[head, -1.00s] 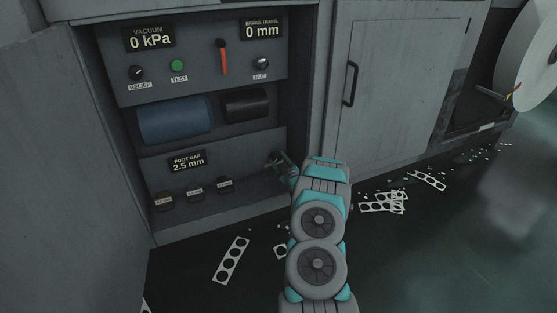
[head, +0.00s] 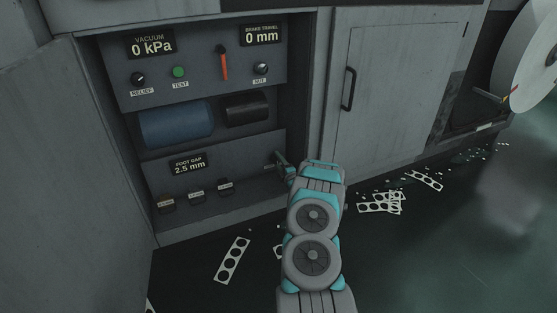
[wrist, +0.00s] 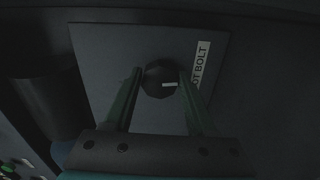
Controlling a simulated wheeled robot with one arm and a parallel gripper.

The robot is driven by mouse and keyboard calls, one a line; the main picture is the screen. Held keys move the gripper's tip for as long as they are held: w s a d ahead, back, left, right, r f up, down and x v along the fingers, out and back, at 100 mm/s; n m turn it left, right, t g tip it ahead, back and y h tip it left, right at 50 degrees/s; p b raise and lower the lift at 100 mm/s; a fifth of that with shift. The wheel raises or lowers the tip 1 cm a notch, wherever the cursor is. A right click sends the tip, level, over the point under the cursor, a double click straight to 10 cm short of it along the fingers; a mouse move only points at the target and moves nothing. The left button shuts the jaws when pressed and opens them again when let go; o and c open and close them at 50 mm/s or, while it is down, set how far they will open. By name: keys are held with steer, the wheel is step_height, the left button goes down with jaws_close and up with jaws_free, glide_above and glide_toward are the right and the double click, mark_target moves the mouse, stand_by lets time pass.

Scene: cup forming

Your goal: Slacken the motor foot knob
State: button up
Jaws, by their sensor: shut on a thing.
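The motor foot knob (wrist: 160,78) is a dark round knob with a white mark on its face, in the middle of the wrist view. It sits on a grey panel beside a white label (wrist: 202,62) partly reading "OT BOLT". My gripper (wrist: 158,84) is shut on it, one finger on each side. In the head view my gripper (head: 279,160) is at the right end of the lower panel; the knob is largely hidden there. The foot gap display (head: 188,164) reads 2.5 mm.
Above are a blue motor cylinder (head: 176,124), a black cylinder (head: 246,108), a relief knob (head: 138,79), a green test button (head: 179,72), a red lever (head: 222,62) and a nut knob (head: 261,69). Several small labelled blocks (head: 196,194) sit on the ledge. Punched scrap strips (head: 232,261) lie on the floor.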

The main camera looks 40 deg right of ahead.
steer(key=n+p, duration=0.3)
steer(key=shift+r+n, duration=0.25)
steer(key=shift+n, duration=0.05)
steer(key=n+p, duration=0.2)
steer(key=p, duration=0.1)
steer(key=shift+a+f+n, duration=0.1)
steer(key=shift+f+n, duration=0.05)
steer(key=shift+n, duration=0.15)
steer(key=shift+f, duration=0.1)
steer(key=o, duration=1.4)
steer(key=shift+p+v, duration=0.3)
steer(key=shift+v, duration=3.55)
